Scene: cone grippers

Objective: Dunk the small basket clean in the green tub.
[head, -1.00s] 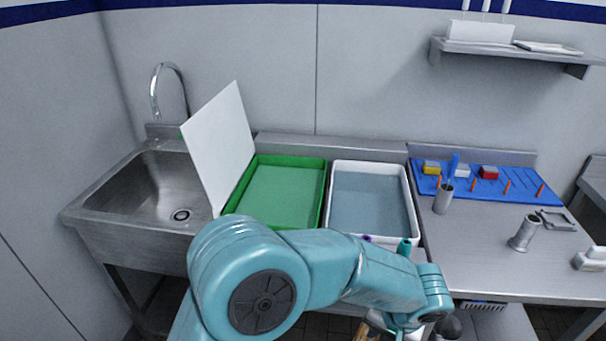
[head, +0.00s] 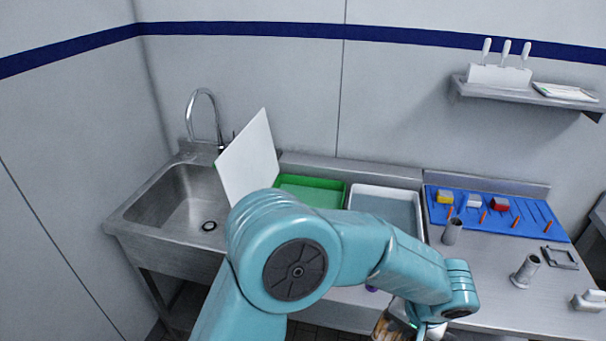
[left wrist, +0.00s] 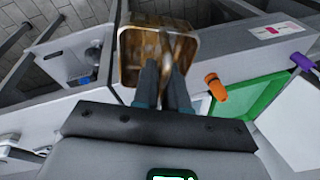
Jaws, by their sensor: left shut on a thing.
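The small basket (left wrist: 145,42) is brown and stained, with a handle. In the left wrist view my left gripper (left wrist: 165,66) is shut on its handle. In the head view the basket (head: 386,328) shows at the bottom edge, under my left gripper (head: 420,326), mostly cut off and out in front of the counter. The green tub (head: 335,186) stands on the counter behind my left arm, which hides its near part; water shows in it. Part of it shows at the right of the left wrist view (left wrist: 262,113). My right gripper is in neither view.
A white board (head: 250,160) stands tilted at the green tub's left side, by the steel sink (head: 165,205). A white tub (head: 420,212) with water is to its right. A blue mat (head: 500,212) with small blocks and pegs and metal cups (head: 452,232) lie further right.

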